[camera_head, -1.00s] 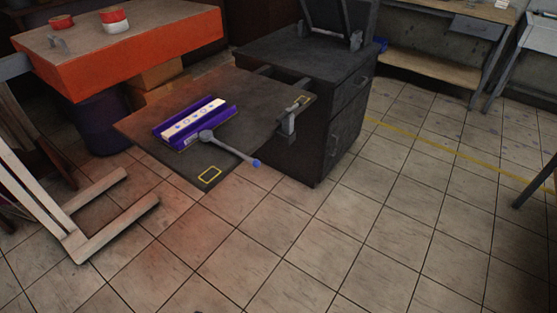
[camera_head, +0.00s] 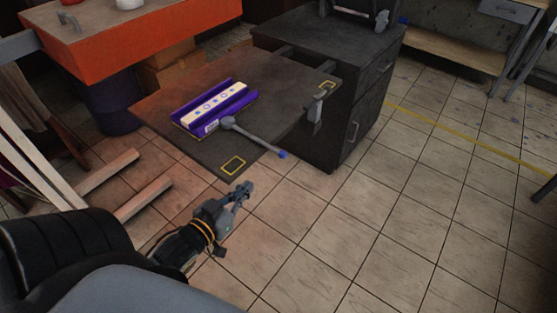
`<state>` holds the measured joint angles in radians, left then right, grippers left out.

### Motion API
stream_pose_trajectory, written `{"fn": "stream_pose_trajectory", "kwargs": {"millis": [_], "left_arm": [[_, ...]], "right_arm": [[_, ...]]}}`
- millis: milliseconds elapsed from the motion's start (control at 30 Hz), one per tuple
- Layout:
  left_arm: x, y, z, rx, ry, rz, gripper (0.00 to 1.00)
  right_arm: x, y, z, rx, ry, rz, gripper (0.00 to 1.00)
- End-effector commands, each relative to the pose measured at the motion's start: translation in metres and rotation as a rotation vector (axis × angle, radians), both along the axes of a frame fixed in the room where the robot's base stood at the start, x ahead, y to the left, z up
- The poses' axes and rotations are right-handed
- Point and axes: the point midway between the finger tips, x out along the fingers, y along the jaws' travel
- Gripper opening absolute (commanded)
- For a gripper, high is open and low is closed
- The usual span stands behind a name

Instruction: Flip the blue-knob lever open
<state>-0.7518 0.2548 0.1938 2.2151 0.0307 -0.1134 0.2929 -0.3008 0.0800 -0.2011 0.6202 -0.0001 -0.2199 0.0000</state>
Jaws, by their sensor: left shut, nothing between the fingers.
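The lever (camera_head: 255,137) is a grey arm with a blue knob (camera_head: 283,155) at its near right end. It lies low across the dark machine plate (camera_head: 185,92), pivoting at a round grey hub (camera_head: 228,122). The knob sits near the plate's front edge. A purple tray (camera_head: 240,98) with a white printed strip (camera_head: 213,105) lies behind the hub. My left gripper (camera_head: 245,189) is shut and empty, in front of the plate and to the left of and nearer than the knob, apart from the lever. My right gripper is not in view.
A yellow square outline (camera_head: 233,165) marks the plate's front corner. A dark cabinet (camera_head: 345,100) adjoins the plate at right. An orange-sided table (camera_head: 130,45) stands at back left, with wooden beams (camera_head: 115,175) at left. The tiled floor (camera_head: 370,240) at right is clear.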

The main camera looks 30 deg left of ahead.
Motion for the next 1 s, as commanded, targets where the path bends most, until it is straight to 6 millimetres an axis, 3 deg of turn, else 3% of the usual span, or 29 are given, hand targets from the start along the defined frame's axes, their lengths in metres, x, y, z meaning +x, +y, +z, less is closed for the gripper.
{"fn": "stream_pose_trajectory", "kwargs": {"millis": [267, 800, 1000], "left_arm": [[0.009, 0.000, -0.002, 0.000, 0.000, 0.000, 0.00], [0.104, 0.003, -0.019, 0.002, -0.002, 0.001, 0.00], [0.128, 0.004, -0.025, 0.001, 0.001, 0.000, 0.00]], "right_arm": [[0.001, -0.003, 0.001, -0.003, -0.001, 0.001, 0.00], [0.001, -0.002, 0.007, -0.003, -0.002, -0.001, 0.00], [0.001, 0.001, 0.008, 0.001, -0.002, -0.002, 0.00]]}}
